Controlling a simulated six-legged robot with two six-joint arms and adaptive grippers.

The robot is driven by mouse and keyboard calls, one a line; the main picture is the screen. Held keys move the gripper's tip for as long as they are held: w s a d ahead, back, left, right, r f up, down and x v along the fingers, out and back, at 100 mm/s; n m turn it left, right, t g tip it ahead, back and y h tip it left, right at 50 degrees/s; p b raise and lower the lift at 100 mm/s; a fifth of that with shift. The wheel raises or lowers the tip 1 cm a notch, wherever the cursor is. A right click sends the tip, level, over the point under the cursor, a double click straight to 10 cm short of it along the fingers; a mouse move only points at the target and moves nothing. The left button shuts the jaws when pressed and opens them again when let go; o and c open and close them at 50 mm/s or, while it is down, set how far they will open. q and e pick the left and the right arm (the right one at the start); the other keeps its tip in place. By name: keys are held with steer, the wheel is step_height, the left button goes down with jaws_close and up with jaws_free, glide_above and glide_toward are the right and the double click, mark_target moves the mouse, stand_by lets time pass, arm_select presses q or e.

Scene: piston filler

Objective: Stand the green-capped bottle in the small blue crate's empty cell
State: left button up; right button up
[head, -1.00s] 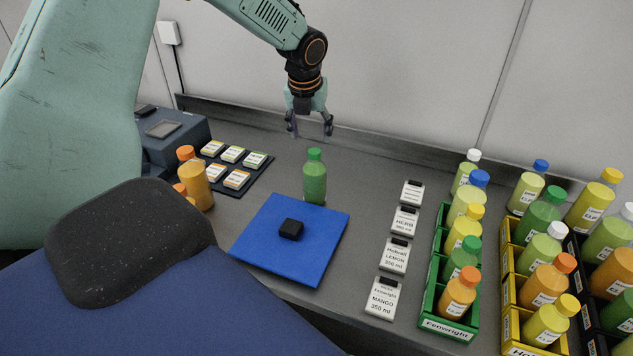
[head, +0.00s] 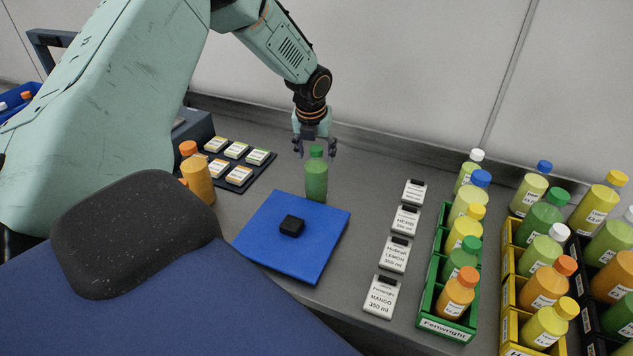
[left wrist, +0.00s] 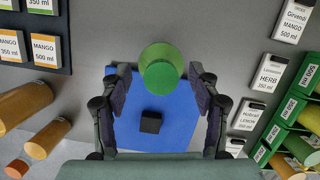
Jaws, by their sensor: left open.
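The green-capped bottle (head: 316,183) stands upright on the grey counter, just behind the blue mat's far edge. My left gripper (head: 315,150) is open above it, with its fingers at the height of the cap. In the left wrist view the round green cap (left wrist: 160,70) lies between the two spread fingers of the gripper (left wrist: 160,88), with gaps on both sides. A blue crate (head: 12,113) with a few capped bottles shows partly at the left edge of the head view; its cells cannot be made out. My right gripper is out of view.
A blue mat (head: 270,245) carries a small black block (head: 291,225). Orange bottles (head: 197,180) and a dark card tray (head: 262,170) are left. Label cards (head: 394,254) stand right, before a green crate (head: 431,292) and a yellow crate (head: 510,320) full of bottles.

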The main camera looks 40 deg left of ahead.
arm_select(q)
steer(key=shift+s+a, duration=0.1)
steer(key=shift+a, duration=0.1)
steer(key=shift+w+d, duration=0.35)
steer(key=c, duration=0.6)
steer(key=shift+s+a, duration=0.25)
steer(key=shift+s, duration=0.05)
steer(key=c, duration=0.4)
steer(key=shift+d, duration=0.1)
jaws_close()
steer(key=shift+w+d, duration=0.1)
steer(key=shift+d, duration=0.05)
